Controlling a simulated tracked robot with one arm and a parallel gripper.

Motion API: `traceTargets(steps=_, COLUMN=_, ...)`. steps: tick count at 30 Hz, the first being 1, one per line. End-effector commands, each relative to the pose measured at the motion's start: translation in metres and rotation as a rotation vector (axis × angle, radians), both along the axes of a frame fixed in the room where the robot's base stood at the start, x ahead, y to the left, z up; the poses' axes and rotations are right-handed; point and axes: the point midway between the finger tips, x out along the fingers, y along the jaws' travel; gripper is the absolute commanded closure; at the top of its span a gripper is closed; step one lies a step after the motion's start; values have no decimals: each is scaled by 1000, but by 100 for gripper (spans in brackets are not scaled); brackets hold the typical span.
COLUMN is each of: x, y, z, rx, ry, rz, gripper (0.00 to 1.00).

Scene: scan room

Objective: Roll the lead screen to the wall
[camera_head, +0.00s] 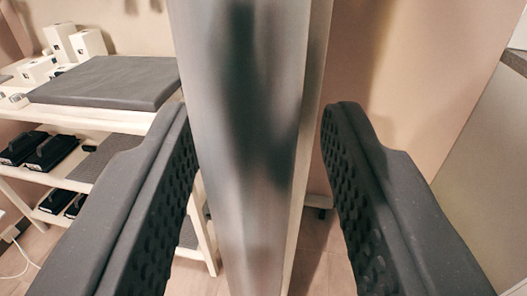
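The lead screen stands upright and edge-on in the middle of the view, with a grey metal edge face (243,130) and a pale side panel (313,100). A small dark caster shows low at its right. My gripper (262,125) is open, with one dark padded finger on each side of the screen's edge. A gap shows between the right finger and the screen. The left fingertip is close to the metal edge, and I cannot tell whether it touches. The screen's top is out of view.
A pale shelf unit (125,118) stands at the left with a grey pad (107,82), white boxes (75,43) and black items (50,152). A beige wall (420,60) is behind. A pale cabinet (490,170) stands at the right. A white cable lies at lower left.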

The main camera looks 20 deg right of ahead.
Motion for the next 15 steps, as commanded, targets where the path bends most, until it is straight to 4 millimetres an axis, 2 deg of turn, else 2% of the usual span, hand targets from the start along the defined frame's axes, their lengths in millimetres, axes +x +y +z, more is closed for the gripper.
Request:
traceTargets(steps=8, x=-1, y=3, z=-2, rx=0, ry=4, rz=3, gripper=63)
traceTargets(steps=15, x=-10, y=6, z=-2, rx=-3, ry=5, rz=5, gripper=63)
